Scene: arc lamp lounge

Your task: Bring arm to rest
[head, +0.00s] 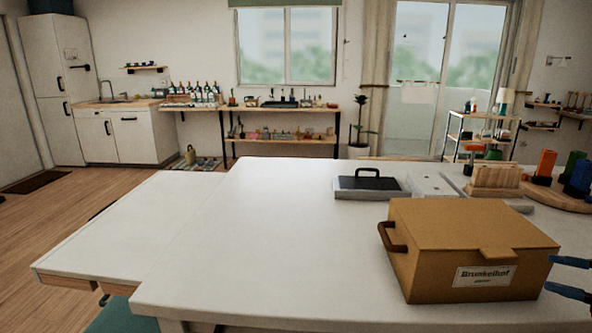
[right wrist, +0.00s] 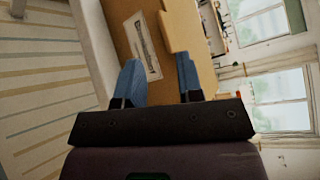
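My right gripper (head: 570,277) shows at the right edge of the head view, beside the right side of a brown box. Its two blue fingers stand apart with nothing between them. In the right wrist view the open fingers (right wrist: 158,82) point toward the box front, with its white label beyond them. The brown box (head: 430,270) has a closed lid, a dark handle on its left and a label reading "Brunkelhof". I cannot tell whether a finger touches it. My left gripper is not in view.
The box stands on a white table (head: 270,250), clear at left and centre. Behind it are a grey tray with a black handle (head: 370,184), a wooden rack (head: 495,176) and coloured blocks (head: 545,163) on a round board. Shelves and a kitchen unit line the far wall.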

